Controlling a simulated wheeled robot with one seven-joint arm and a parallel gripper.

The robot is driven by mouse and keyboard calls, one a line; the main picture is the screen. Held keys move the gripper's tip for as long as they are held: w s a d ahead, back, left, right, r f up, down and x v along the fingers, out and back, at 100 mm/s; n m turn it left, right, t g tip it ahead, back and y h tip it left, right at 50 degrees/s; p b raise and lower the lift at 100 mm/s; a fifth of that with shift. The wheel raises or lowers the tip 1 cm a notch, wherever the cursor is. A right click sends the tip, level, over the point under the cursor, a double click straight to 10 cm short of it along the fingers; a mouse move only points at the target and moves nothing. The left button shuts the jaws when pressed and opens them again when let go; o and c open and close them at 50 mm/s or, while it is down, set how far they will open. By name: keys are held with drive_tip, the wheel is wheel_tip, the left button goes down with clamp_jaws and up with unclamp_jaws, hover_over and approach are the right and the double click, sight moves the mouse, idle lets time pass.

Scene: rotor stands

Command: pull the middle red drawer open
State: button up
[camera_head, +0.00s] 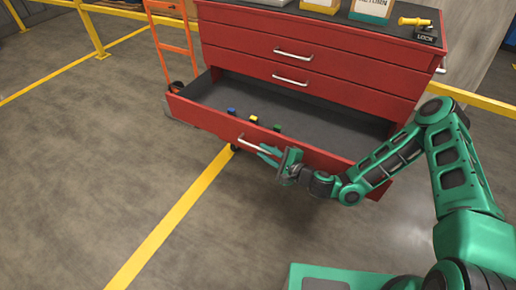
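The red cabinet (228,33) shows three drawer fronts, each with a pale bar handle. The top drawer (340,65) and the middle drawer (345,92) are shut; the middle one's handle (290,80) is clear of my gripper. The lowest visible drawer (200,118) stands pulled well out, showing its dark inside. My gripper (269,154) is at the right end of this open drawer's handle (249,145), with its fingers pointing left. Whether the fingers are closed around the bar cannot be made out.
Small blue, yellow and green items (253,119) lie in the open drawer. A lock tag with a yellow-handled tool (415,22) and bins stand on the cabinet top. An orange hand truck (174,48) stands at left. The floor at front left is clear, crossed by a yellow line (165,225).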

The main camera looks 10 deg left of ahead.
drive_tip(key=v, duration=0.5)
drive_tip(key=shift+s, duration=0.1)
drive_tip(key=shift+r, duration=0.1)
idle(0.3)
